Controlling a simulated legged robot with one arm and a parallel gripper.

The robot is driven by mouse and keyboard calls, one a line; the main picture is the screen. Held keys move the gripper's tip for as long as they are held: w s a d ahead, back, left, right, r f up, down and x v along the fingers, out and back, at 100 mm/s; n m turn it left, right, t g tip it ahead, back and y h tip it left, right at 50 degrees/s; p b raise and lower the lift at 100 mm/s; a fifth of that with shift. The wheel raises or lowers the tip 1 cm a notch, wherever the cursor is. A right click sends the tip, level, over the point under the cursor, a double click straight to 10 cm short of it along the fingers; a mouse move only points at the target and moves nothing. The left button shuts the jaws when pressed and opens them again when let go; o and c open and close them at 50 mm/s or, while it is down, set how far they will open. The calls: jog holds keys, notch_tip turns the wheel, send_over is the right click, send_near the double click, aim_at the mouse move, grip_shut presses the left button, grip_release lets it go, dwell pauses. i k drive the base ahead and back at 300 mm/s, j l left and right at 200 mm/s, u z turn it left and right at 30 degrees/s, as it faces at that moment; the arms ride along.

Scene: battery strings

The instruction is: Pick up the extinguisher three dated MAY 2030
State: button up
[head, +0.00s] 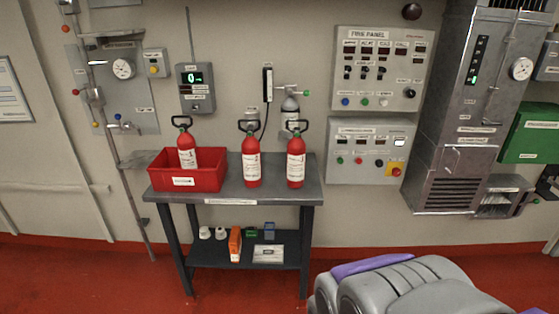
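Three red fire extinguishers with black handles and white labels show in the head view. One extinguisher (187,155) stands upright in a red bin at the left of the table. A second extinguisher (251,163) stands upright on the bare tabletop at the middle. A third extinguisher (296,163) stands upright on the tabletop to its right, a small gap apart. The label print is too small to read, so I cannot tell which one is dated MAY 2030. I cannot make out my gripper in this view.
The red bin (183,181) sits on the left of the grey metal table (235,191). The lower shelf (215,260) holds small items. A fire panel (377,68) and a button panel (370,150) hang right of the table.

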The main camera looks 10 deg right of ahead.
aim_at(296, 148)
jog(key=i+l+u, duration=0.1)
jog(key=l+u, duration=0.25)
jog(key=i+l+u, duration=0.1)
jog(key=l+u, duration=0.85)
jog(key=l, duration=2.4)
